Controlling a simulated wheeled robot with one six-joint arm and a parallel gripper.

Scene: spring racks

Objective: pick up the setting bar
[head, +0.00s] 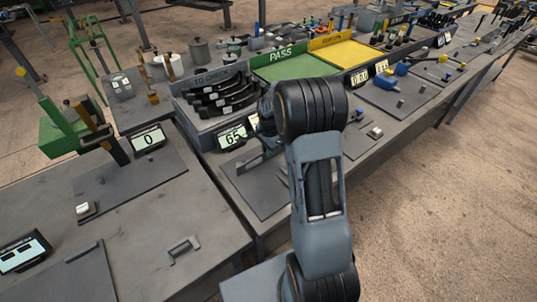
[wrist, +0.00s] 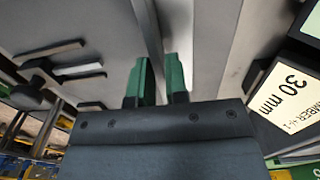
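My gripper shows in the wrist view, with two green fingers (wrist: 160,82) a little apart. Grey surfaces and a narrow straight strip show beyond the gap, and I see nothing clearly gripped. In the head view my own arm hides most of the gripper, which is over the grey bench by the 65 display. I cannot tell for certain which thing is the setting bar. A small grey handle-shaped bar (head: 183,248) lies on the near bench in the head view, well left of my arm. Dark bars (wrist: 50,50) and a pale block lie left of the fingers in the wrist view.
A card marked 30 mm (wrist: 284,100) is close on the right in the wrist view. In the head view, a rack of black curved parts (head: 222,95), a 65 display (head: 232,137), and green (head: 285,66) and yellow (head: 345,54) trays line the bench. Open floor lies right.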

